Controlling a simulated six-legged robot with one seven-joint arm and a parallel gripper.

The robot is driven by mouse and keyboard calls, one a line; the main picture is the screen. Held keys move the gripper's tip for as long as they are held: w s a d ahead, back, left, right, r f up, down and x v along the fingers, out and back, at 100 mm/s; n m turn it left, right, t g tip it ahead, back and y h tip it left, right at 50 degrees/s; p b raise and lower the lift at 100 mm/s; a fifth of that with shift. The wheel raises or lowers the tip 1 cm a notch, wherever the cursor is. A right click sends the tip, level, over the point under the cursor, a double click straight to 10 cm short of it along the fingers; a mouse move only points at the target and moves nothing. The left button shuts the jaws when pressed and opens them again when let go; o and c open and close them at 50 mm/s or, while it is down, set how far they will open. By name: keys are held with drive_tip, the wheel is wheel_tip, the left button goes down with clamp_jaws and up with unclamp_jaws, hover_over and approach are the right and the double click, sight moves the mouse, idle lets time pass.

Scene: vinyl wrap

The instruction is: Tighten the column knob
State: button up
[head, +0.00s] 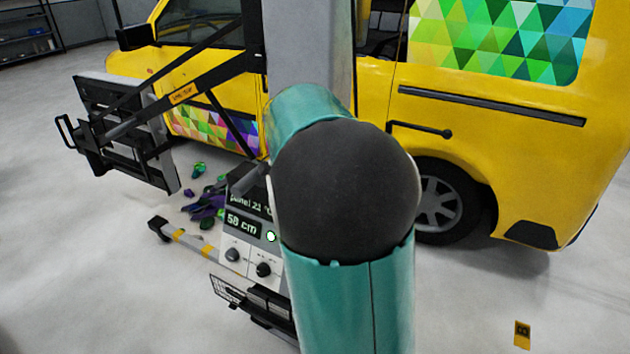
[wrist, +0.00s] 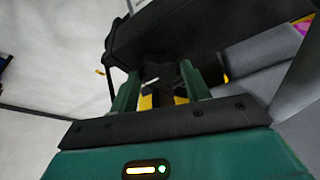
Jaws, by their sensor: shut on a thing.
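In the wrist view, the two green fingers of my gripper (wrist: 158,84) stand on either side of a dark, lobed knob (wrist: 160,70) and are shut on it. The knob sits under a broad black part, next to a grey surface that looks like the column. In the head view, the grey column (head: 308,45) rises in front of the yellow van. My own green arm with its dark rounded joint covers the lower column, so the knob and my gripper are hidden there.
A black frame with a panel (head: 125,130) reaches left from the column. A control box (head: 245,240) with a display and dials stands below. Coloured scraps (head: 208,205) lie on the floor by the yellow van (head: 490,130). Floor at right is mostly clear, with a small yellow marker (head: 522,335).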

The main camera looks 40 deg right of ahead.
drive_tip(key=shift+m, duration=0.3)
drive_tip(key=o, duration=1)
drive_tip(key=v, duration=1.4)
drive_tip(key=shift+w, duration=0.2)
drive_tip(key=shift+d, duration=0.1)
